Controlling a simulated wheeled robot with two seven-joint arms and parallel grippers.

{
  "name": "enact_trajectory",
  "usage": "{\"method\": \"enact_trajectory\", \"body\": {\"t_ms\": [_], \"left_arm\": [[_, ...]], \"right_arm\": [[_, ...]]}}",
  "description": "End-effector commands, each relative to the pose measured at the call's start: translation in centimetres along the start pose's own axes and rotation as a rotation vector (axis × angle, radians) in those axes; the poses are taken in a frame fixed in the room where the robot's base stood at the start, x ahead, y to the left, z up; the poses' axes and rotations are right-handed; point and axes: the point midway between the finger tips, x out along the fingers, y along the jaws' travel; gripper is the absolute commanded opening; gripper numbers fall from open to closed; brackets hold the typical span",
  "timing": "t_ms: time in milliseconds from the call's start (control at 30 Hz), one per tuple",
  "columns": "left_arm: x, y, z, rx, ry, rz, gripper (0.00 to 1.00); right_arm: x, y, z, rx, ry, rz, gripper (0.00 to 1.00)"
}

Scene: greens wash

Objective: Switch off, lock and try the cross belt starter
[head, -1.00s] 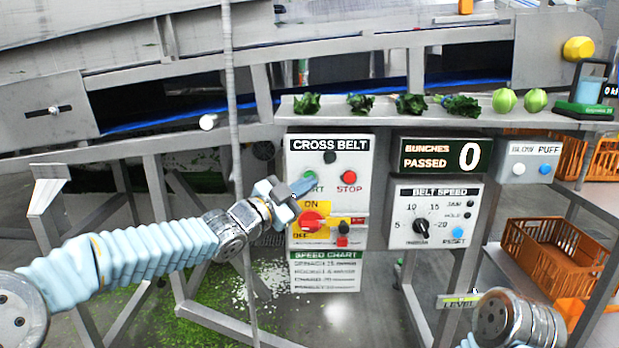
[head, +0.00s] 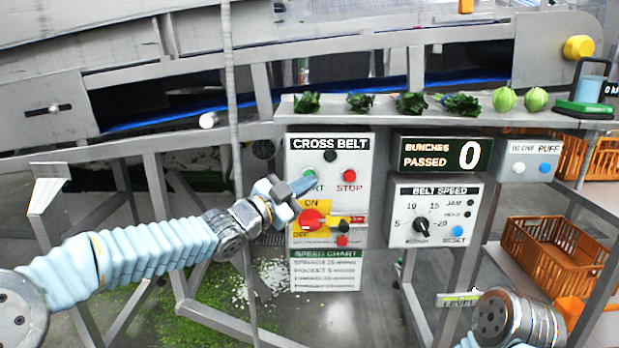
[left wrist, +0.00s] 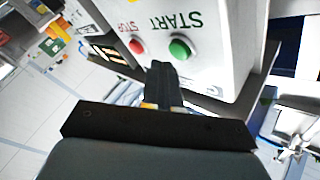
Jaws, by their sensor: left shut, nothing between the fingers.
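The CROSS BELT starter box (head: 361,160) is a light grey panel in the middle of the head view. It has a green START button (head: 309,174), a red STOP button (head: 349,176) and a dark round lamp or button above. Below is a red rotary switch (head: 311,219) on a yellow ON/OFF plate; its exact setting is unclear.
A SPEED CHART (head: 325,270) hangs below the box. The BELT SPEED panel (head: 434,212) and BUNCHES PASSED display (head: 441,155), reading 0, are to the right. A thin grey post (head: 232,100) stands behind my left arm. Greens lie on the ledge above. Orange crates (head: 553,255) stand right.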

Motion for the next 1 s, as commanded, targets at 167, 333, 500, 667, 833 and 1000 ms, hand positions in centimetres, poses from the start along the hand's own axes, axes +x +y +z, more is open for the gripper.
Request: {"method": "enact_trajectory", "body": {"t_ms": [167,333,500,667,833,1000], "left_arm": [[0.00,0.00,0.00,0.000,0.000,0.000,0.00],[0.00,0.00,0.00,0.000,0.000,0.000,0.00],[0.00,0.00,0.00,0.000,0.000,0.000,0.00],[0.03,-0.03,0.00,0.000,0.000,0.000,0.00],[0.38,-0.34,0.11,-0.001,0.000,0.000,0.00],[0.62,-0.45,0.38,0.000,0.000,0.000,0.00]], "right_arm": [[0.00,0.00,0.00,0.000,0.000,0.000,0.43],[0.00,0.00,0.00,0.000,0.000,0.000,0.43],[0.00,0.00,0.00,0.000,0.000,0.000,0.43],[-0.05,-0.02,0.00,0.000,0.000,0.000,0.43],[-0.49,-0.19,0.00,0.000,0.000,0.000,0.43],[-0.61,-0.24,0.00,0.000,0.000,0.000,0.43]]}}
